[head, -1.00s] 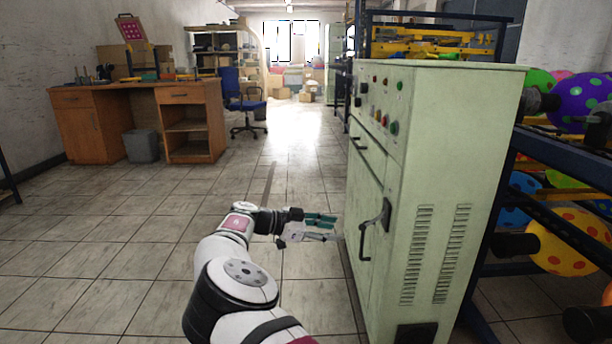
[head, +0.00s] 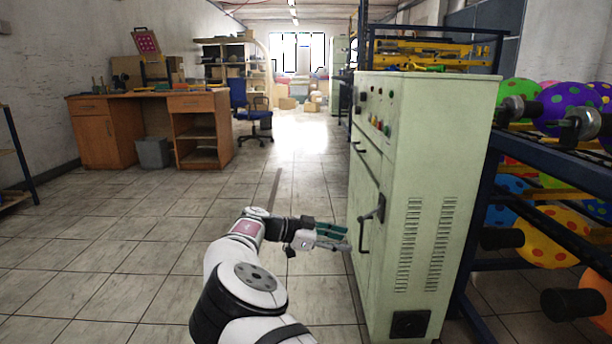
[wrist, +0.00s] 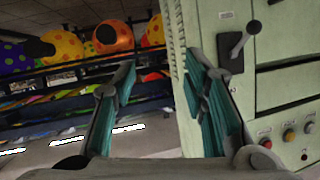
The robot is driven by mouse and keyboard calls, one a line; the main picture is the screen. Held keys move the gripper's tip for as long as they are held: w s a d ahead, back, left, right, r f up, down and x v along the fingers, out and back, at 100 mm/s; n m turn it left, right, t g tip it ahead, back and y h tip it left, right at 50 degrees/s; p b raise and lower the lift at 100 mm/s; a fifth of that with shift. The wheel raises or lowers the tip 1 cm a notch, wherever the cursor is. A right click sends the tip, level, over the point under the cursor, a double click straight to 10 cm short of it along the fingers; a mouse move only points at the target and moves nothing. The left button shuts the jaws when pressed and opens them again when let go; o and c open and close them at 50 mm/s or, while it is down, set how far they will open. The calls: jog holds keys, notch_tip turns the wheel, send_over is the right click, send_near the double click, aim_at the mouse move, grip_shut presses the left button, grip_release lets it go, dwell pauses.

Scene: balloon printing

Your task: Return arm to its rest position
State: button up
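My white arm reaches forward from the bottom of the head view. My gripper (head: 346,238) is in front of the left, door side of the pale green control cabinet (head: 425,215), close to its door handle. In the head view I cannot tell whether it touches the cabinet. In the wrist view my gripper (wrist: 160,68) has its two teal-padded fingers wide apart with nothing between them. The cabinet (wrist: 222,22) and its dark lever handle (wrist: 238,42) show beyond the right finger.
A blue rack (head: 535,180) with spotted balloons (head: 562,108) stands right of the cabinet. A wooden desk (head: 108,140) and a blue chair (head: 251,113) are at the back left. The tiled floor (head: 120,245) left of my arm is clear.

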jog(key=s+d+r+g+y, duration=0.5)
jog(key=s+d, duration=0.3)
jog(key=d, duration=0.4)
jog(key=s+d+r+n+y, duration=0.2)
jog(key=s+r, duration=0.1)
jog(key=s, duration=0.3)
jog(key=s+d+r+n+y, duration=0.2)
jog(key=s+r+y, duration=0.1)
jog(key=s, duration=0.3)
jog(key=s+a+r+n+y, duration=0.1)
jog(key=s+r+n+y, duration=0.15)
jog(key=s, duration=0.75)
jog(key=s+a+r+n+y, duration=0.15)
jog(key=s+r+n, duration=0.25)
jog(key=s, duration=0.6)
jog(key=s+a+f+n+t, duration=0.1)
jog(key=s+a+f+n, duration=0.15)
jog(key=s, duration=0.55)
jog(key=s+a+f+n+t, duration=0.1)
jog(key=s+n, duration=0.3)
jog(key=s, duration=0.4)
notch_tip(320, 180, up, 39)
jog(key=t+p, duration=0.4)
jog(key=p, duration=3.4)
jog(key=shift+s+d+r, duration=0.15)
jog(key=shift+s+d, duration=0.05)
jog(key=shift+s, duration=0.05)
